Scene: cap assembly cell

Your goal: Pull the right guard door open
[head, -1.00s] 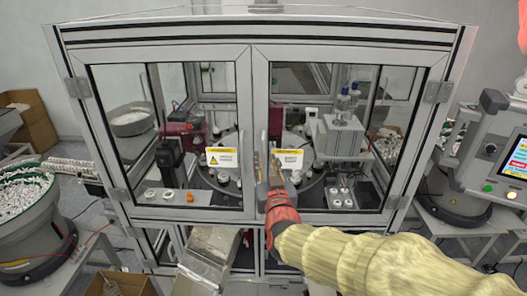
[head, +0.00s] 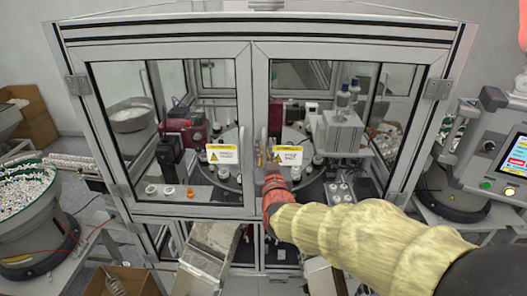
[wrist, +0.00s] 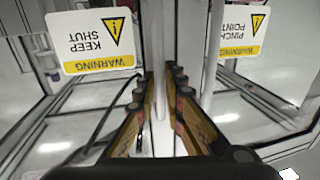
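The right guard door (head: 398,150) is a framed clear panel on the front of the machine cell, and it looks closed beside the left guard door (head: 100,150). A yellow-and-white warning label (head: 288,156) is on it, and its "KEEP SHUT" text is upside down in the wrist view (wrist: 95,40). The door's upright pale handle (wrist: 158,85) stands near the middle seam. My gripper (head: 265,160) is at the handle, and in the wrist view its two fingers (wrist: 160,82) lie on either side of the bar, apparently closed on it. The fingers partly hide the handle.
A control panel (head: 500,150) stands close on the right, beyond my arm. A bowl feeder (head: 30,215) stands at the left. Metal chutes (head: 212,250) and a cardboard box (head: 125,280) are below the cell front. A turntable with white caps shows behind the doors.

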